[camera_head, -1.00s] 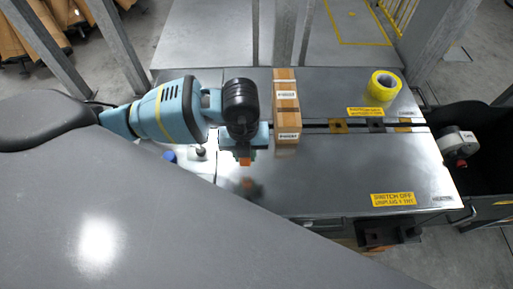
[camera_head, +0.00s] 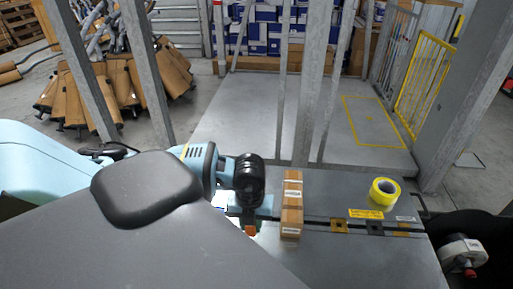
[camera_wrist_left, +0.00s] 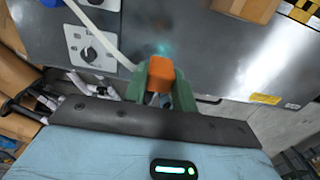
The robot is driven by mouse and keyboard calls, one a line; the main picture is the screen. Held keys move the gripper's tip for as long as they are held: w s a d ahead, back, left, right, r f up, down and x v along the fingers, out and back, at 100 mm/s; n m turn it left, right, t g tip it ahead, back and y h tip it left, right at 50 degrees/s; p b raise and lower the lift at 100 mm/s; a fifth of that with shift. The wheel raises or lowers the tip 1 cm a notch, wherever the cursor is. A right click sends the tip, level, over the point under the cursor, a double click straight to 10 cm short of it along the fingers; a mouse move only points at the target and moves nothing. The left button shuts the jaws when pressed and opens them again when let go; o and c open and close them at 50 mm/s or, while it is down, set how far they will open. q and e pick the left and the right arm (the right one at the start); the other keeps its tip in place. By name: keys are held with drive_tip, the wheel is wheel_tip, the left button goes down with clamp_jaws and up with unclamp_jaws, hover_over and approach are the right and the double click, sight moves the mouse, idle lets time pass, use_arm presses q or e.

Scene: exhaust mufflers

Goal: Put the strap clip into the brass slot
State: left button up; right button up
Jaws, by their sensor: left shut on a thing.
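My left gripper (camera_head: 250,227) is shut on an orange piece, which looks like the strap clip (camera_head: 250,231). In the left wrist view the orange clip (camera_wrist_left: 160,70) sits between the two green fingers (camera_wrist_left: 160,85), clear of other things. In the head view the gripper is just left of a cardboard box, over the metal table (camera_head: 325,265). The brass slot (camera_head: 339,226) is a small square plate with a dark centre, right of the box. A dark plate (camera_head: 375,228) and another brass-coloured patch lie further right. My right gripper is not in view.
The tall, narrow cardboard box (camera_head: 291,205) stands between the gripper and the brass slot. A yellow tape roll (camera_head: 383,192) lies behind the slot. A white panel with dials (camera_wrist_left: 92,48) shows in the wrist view. A dark bin is at the table's right.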

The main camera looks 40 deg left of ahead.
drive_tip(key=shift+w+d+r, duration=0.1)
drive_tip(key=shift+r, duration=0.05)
use_arm(q)
drive_tip(key=shift+w, duration=0.35)
drive_tip(key=w+d+b, duration=0.1)
drive_tip(key=w, duration=0.4)
drive_tip(key=w+d+b, duration=0.2)
drive_tip(key=w, duration=0.3)
drive_tip(key=w+d+b, duration=0.1)
drive_tip(key=w, duration=0.5)
drive_tip(key=shift+w+d+f, duration=0.1)
drive_tip(key=shift+d+f, duration=0.1)
drive_tip(key=shift+f, duration=0.1)
drive_tip(key=w+d+f+b, duration=0.7)
drive_tip(key=w+d+b, duration=0.3)
drive_tip(key=w, duration=0.3)
drive_tip(key=shift+f, duration=0.15)
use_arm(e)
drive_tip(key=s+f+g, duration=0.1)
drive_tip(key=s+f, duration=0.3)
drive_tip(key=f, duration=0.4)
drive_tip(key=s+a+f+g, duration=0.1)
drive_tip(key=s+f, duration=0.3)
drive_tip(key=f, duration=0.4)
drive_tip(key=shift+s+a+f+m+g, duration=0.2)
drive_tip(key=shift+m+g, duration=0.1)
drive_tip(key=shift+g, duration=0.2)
